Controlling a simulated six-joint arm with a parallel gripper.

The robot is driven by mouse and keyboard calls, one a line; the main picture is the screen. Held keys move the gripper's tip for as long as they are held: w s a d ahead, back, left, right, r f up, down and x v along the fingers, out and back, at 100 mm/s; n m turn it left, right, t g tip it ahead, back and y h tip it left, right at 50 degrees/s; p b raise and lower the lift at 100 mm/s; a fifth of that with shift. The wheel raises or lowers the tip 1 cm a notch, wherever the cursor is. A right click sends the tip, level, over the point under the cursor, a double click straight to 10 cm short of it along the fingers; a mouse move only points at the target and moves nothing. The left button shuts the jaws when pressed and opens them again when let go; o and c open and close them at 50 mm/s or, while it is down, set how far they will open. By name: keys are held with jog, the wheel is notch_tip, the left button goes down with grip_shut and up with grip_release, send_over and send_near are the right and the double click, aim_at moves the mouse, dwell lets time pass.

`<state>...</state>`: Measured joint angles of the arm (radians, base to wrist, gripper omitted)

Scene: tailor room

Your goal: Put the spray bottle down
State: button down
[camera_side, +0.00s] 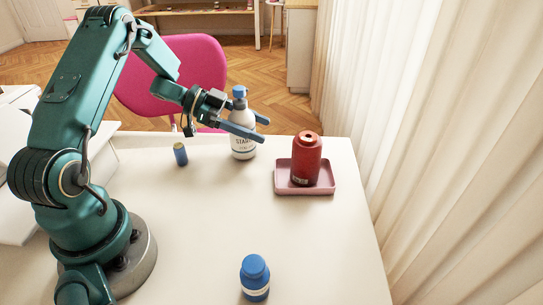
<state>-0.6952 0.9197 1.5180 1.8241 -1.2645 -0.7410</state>
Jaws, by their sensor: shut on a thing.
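The spray bottle (243,147) is white with dark lettering and a blue spray head. It is upright near the far edge of the white table (200,230). My gripper (262,128) reaches it from the left, with its blue-grey fingers around the upper body of the bottle, just below the head. The jaws are shut on the bottle. The near finger hides part of its body. I cannot tell whether its base touches the table or is slightly above it.
A pink tray (326,180) holding a red thread spool (306,160) is to the right. A small blue spool (180,154) stands left of the bottle. A blue bottle (255,278) stands at the front. The middle is clear. A curtain (440,120) borders the right; a pink chair (160,85) is behind.

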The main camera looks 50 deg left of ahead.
jog(key=shift+f, duration=0.25)
grip_release()
jog(key=shift+r, duration=0.2)
jog(key=v, duration=1.2)
